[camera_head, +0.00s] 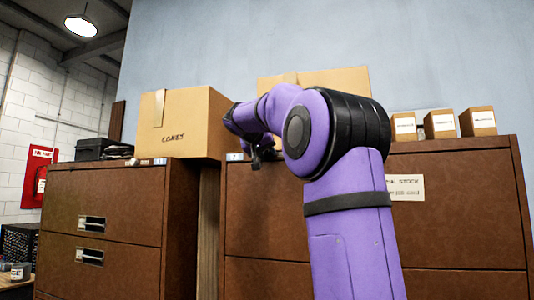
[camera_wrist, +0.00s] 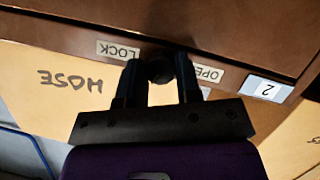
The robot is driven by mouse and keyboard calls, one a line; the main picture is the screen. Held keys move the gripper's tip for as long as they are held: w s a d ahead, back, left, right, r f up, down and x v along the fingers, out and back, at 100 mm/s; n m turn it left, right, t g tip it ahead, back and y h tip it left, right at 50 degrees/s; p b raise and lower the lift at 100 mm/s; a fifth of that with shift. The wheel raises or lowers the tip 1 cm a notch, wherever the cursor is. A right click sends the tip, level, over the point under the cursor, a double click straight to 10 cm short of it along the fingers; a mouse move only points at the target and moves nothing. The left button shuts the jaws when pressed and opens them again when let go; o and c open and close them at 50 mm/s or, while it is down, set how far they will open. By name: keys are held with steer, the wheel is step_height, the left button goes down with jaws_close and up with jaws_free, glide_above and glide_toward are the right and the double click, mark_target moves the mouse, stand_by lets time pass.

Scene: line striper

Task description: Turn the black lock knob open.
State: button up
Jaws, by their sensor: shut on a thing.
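The black lock knob (camera_wrist: 160,68) is small and dark in the wrist view, on the brown cabinet's edge. It sits between an upside-down LOCK label (camera_wrist: 118,49) on the left and an OPEN label (camera_wrist: 208,73) on the right. My gripper (camera_wrist: 160,72) has one finger on each side of the knob and is shut on it. The right finger partly covers the OPEN label. I cannot tell which way the knob points. In the head view my gripper (camera_head: 262,152) is small at the front top edge of the right cabinet (camera_head: 260,215), and the knob cannot be made out.
A cardboard box (camera_head: 185,122) overhangs the left cabinet (camera_head: 100,225) near my wrist. A box marked HOSE (camera_wrist: 45,95) lies close to my fingers in the wrist view. Small labelled boxes (camera_head: 440,124) stand on the right cabinet. A narrow gap separates the cabinets.

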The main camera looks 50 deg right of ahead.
steer(key=n+g+h, duration=0.1)
steer(key=n, duration=0.1)
steer(key=n+g, duration=0.1)
steer(key=n, duration=0.1)
steer(key=shift+w+a+f+n+h, duration=0.1)
steer(key=shift+w+f+n+h, duration=0.05)
steer(key=shift+n+h, duration=0.2)
steer(key=n+h, duration=0.1)
steer(key=n, duration=0.1)
steer(key=n+g+h, duration=0.1)
steer(key=n, duration=0.2)
steer(key=shift+f+g+h, duration=0.15)
steer(key=shift+g+h, duration=0.1)
steer(key=shift+g, duration=0.05)
steer(key=shift+n, duration=0.35)
steer(key=o, duration=0.9)
steer(key=a, duration=1.1)
steer(key=shift+d, duration=0.1)
